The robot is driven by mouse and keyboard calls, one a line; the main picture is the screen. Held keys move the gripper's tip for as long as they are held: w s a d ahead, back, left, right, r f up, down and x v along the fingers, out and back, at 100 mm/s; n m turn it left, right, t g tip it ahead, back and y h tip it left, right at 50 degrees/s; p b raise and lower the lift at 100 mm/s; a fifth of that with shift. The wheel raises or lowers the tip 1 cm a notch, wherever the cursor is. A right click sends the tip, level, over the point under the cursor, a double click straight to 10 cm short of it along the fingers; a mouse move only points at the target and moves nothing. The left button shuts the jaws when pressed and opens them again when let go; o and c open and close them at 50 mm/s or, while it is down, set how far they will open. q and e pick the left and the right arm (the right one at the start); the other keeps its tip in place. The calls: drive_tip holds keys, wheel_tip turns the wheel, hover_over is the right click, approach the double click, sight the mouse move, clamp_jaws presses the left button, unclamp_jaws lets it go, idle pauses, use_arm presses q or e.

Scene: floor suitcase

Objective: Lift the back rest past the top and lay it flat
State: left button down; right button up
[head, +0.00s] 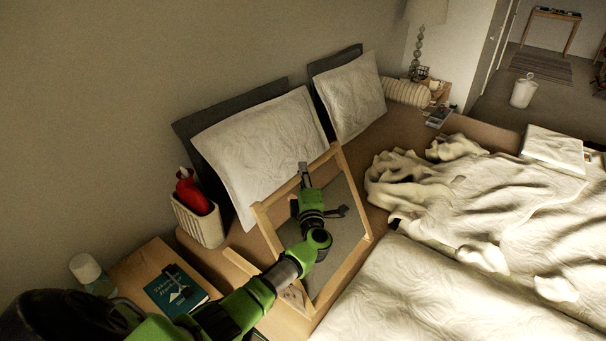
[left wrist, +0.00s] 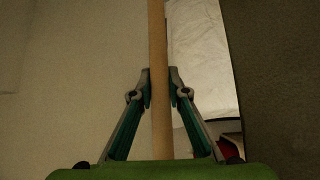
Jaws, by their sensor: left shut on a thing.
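The back rest (head: 356,192) is a light wooden frame with a grey panel, raised at a slant beside the bed pillows in the head view. My left gripper (head: 304,172) reaches across the panel to its upper bar. In the left wrist view my left gripper (left wrist: 159,90) has a finger on each side of the wooden bar (left wrist: 158,40) and is shut on it. My arm hides part of the panel and the lower part of the frame. My right gripper is not in view.
White pillows (head: 262,145) lean on dark cushions behind the frame. A pale bin (head: 199,222) with a red item stands to the left. A bedside table holds a green book (head: 176,290) and a white-capped container (head: 86,268). Rumpled bedding (head: 460,200) lies to the right.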

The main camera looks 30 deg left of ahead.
use_arm(q)
drive_tip(key=s+d+r+m+t+y+b, duration=0.1)
drive_tip(key=d+r+m+t+b, duration=0.1)
drive_tip(key=d, duration=0.9)
drive_tip(key=shift+d+r+m, duration=0.3)
drive_tip(key=shift+r+m, duration=0.4)
drive_tip(key=shift+r, duration=0.15)
drive_tip(key=c, duration=1.9)
unclamp_jaws()
drive_tip(key=v, duration=1.2)
drive_tip(key=shift+a+f, duration=0.15)
drive_tip(key=shift+f, duration=0.15)
